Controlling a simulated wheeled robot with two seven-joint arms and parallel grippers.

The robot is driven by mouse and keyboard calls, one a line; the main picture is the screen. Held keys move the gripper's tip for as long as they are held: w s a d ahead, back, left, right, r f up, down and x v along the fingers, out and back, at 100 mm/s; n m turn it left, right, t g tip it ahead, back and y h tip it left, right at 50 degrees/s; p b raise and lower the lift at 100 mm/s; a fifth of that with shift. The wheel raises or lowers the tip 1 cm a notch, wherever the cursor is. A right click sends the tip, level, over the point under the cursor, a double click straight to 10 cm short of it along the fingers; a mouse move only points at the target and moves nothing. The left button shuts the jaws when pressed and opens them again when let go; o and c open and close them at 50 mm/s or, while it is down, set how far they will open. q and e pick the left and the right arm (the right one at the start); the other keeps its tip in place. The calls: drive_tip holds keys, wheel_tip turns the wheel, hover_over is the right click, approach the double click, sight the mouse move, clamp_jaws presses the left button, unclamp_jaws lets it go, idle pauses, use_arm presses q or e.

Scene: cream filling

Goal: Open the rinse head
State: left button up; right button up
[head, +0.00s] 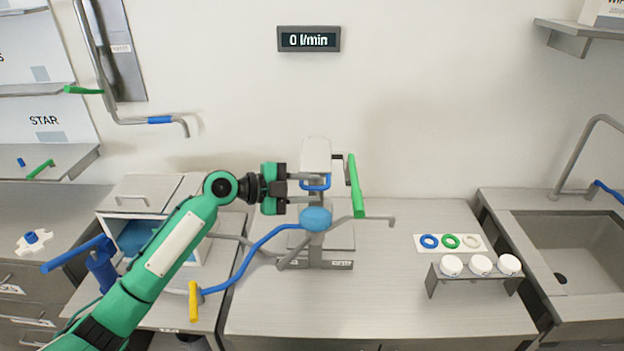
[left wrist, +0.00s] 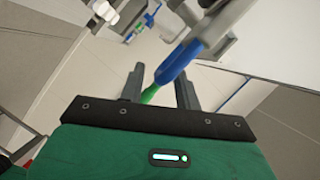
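A machine (head: 316,152) with a white top, a grey column and a blue dome stands on the middle counter. It has a blue loop (head: 327,185), an upright green lever (head: 356,187) and a grey spout at its right. No part is labelled as the rinse head. My left gripper (head: 303,190) is at the machine's left side, fingers pointing right, near the blue loop. Its fingers are apart. In the left wrist view a blue bar (left wrist: 178,62) with a green end (left wrist: 150,94) shows at the fingers (left wrist: 160,88); contact is unclear. My right gripper is out of view.
A wall display (head: 308,39) reads 0 l/min. A wall pipe (head: 132,121) with a blue sleeve and green handle is at left. A blue hose with a yellow handle (head: 194,300) curves in front. White cups on a rack (head: 475,281) and a sink (head: 575,250) are at right.

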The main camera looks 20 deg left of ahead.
use_arm(q)
drive_tip(key=shift+w+d+f, duration=0.15)
drive_tip(key=shift+w+d, duration=0.15)
drive_tip(key=shift+d, duration=0.15)
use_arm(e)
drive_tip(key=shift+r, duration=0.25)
use_arm(q)
clamp_jaws()
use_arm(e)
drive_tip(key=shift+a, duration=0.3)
